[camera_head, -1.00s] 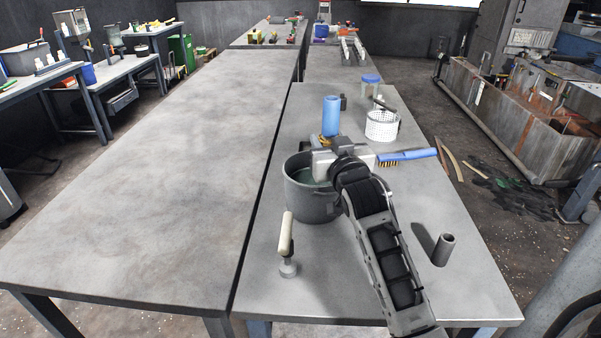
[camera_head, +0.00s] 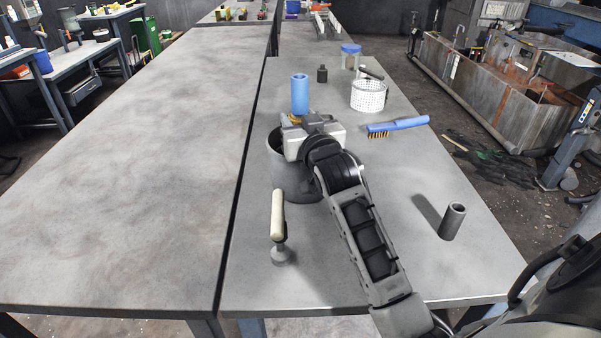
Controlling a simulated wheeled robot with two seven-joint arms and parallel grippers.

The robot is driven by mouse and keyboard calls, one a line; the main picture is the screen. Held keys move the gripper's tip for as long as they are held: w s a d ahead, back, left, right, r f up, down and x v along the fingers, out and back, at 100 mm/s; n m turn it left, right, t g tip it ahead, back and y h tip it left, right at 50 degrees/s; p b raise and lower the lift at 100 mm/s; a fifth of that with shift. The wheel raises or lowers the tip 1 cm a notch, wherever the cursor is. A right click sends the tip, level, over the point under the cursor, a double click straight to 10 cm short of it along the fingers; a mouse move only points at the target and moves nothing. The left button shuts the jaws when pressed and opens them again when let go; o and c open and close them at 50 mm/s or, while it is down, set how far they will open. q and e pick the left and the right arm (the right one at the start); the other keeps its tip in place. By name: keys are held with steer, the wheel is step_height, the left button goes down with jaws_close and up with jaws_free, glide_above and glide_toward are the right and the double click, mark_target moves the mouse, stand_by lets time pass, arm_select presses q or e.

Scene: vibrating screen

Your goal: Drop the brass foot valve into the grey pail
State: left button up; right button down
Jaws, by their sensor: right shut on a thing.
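The grey pail (camera_head: 276,166) stands upright on the right-hand table, mostly hidden behind my right gripper and wrist. My right gripper (camera_head: 289,123) is above the pail's mouth, with its silver body covering most of the opening. It is shut on the brass foot valve (camera_head: 288,119), of which only a small yellow-brown part shows at the far side of the gripper. The valve's full shape and its height above the rim are hidden. My left gripper is not in view.
A blue cylinder (camera_head: 299,94), a small black bottle (camera_head: 322,74), a white perforated basket (camera_head: 368,97) and a blue-handled brush (camera_head: 398,125) stand or lie behind. A cream-handled tool (camera_head: 278,222) and a grey tube (camera_head: 452,222) are nearer. The left table (camera_head: 130,190) is clear.

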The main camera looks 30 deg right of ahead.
steer(key=c, duration=0.7)
jaws_free()
steer(key=shift+f, duration=0.1)
steer(key=b+v, duration=0.1)
steer(key=v, duration=1.5)
